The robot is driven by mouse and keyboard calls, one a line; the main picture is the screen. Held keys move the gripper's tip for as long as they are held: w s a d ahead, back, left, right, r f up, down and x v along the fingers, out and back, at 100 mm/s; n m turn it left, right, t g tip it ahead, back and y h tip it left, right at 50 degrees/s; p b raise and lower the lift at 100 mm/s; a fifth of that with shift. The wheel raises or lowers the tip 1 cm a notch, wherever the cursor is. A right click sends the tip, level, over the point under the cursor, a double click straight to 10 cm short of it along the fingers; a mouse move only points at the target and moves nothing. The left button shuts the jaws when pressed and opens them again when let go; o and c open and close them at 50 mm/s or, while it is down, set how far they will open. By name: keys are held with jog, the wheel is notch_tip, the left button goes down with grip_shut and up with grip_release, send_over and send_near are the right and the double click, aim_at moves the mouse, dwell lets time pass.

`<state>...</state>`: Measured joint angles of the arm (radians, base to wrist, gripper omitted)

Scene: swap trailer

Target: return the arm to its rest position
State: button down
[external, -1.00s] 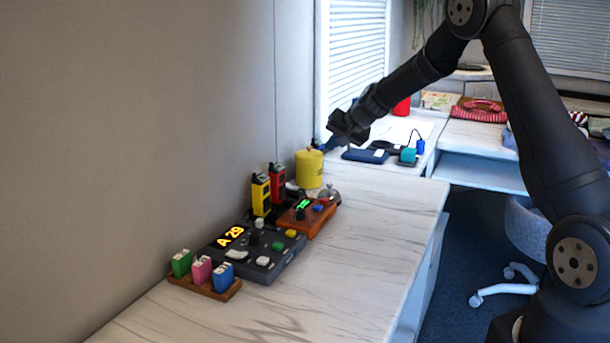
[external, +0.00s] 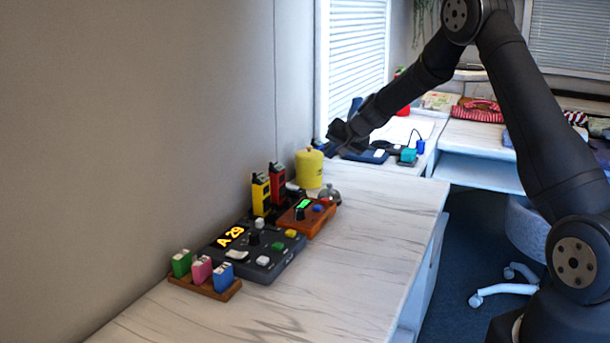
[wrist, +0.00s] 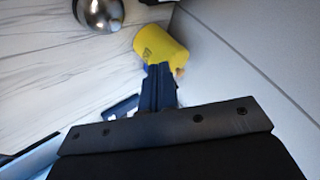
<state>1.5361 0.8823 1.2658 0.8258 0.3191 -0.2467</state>
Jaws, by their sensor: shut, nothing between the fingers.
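My gripper (external: 328,149) is raised over the far end of the counter, above and behind the yellow canister (external: 310,168) in the external view. Its fingers are together with nothing between them. In the wrist view the dark closed fingers (wrist: 158,88) point towards the yellow canister (wrist: 162,50), which shows beyond them and is partly covered. The arm reaches in from the upper right, bent at the elbow.
On the counter (external: 335,255) along the wall stand a silver bell (external: 329,195), an orange box (external: 308,218), yellow (external: 261,195) and red (external: 277,183) radios, a dark console (external: 255,252) and a wooden rack (external: 206,288) with coloured blocks. The front right of the counter is clear.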

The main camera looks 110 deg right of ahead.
jog(key=s+a+r+n+y, duration=0.2)
jog(key=s+a+r+n, duration=0.1)
jog(key=r+n, duration=0.3)
jog(key=s+a+r+n+y, duration=0.3)
jog(key=r+n, duration=0.4)
jog(key=shift+s+r+n, duration=0.2)
jog(key=shift+s+n, duration=0.1)
jog(key=shift+n, duration=0.1)
dwell(0.8)
jog(key=shift+d, duration=0.1)
dwell(1.1)
